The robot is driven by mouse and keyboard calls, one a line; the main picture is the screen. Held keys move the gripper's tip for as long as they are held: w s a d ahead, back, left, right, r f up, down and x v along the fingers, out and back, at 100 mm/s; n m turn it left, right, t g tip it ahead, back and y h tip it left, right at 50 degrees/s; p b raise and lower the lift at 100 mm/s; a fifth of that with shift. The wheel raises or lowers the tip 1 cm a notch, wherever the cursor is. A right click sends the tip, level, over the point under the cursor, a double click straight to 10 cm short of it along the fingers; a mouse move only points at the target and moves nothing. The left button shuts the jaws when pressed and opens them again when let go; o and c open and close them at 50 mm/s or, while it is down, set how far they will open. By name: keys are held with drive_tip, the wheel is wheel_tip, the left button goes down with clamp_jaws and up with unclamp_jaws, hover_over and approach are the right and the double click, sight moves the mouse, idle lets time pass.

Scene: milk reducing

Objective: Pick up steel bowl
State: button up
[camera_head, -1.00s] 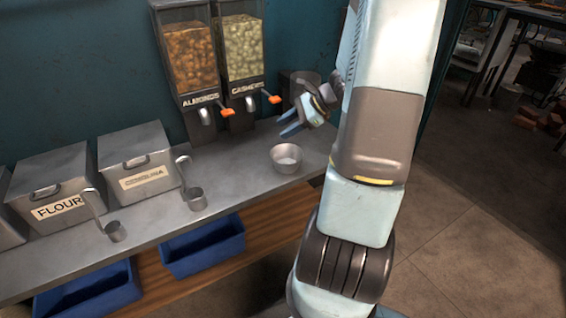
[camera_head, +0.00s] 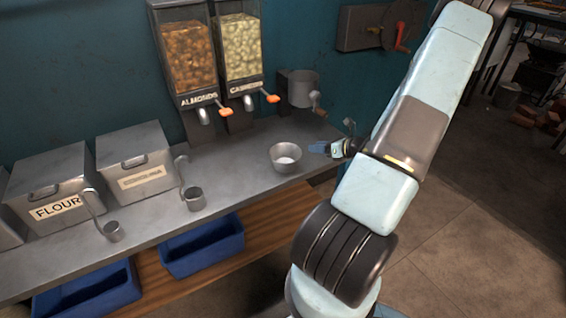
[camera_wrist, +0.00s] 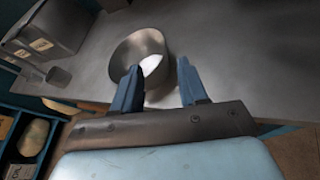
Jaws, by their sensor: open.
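The steel bowl (camera_head: 285,158) stands upright on the grey counter, near its right end, with something white inside. In the wrist view the bowl (camera_wrist: 128,50) lies just beyond my fingertips, a little left of the middle, and the white contents show through its opening. My gripper (camera_head: 318,148) is open and empty, just right of the bowl at about rim height. In the wrist view my two blue fingers (camera_wrist: 160,75) are spread apart, and the left fingertip overlaps the bowl's near edge. I cannot tell whether it touches.
The counter (camera_head: 235,165) has free room left of the bowl. A ladle cup (camera_head: 194,198) and another (camera_head: 113,231) stand near the front edge. A grinder (camera_head: 303,90) is at the back right.

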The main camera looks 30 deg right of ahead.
approach(290, 147)
drive_tip(key=shift+r+x, duration=0.25)
drive_tip(key=shift+x, duration=0.9)
drive_tip(key=shift+f+x, duration=0.2)
drive_tip(key=shift+x, duration=2.7)
clamp_jaws()
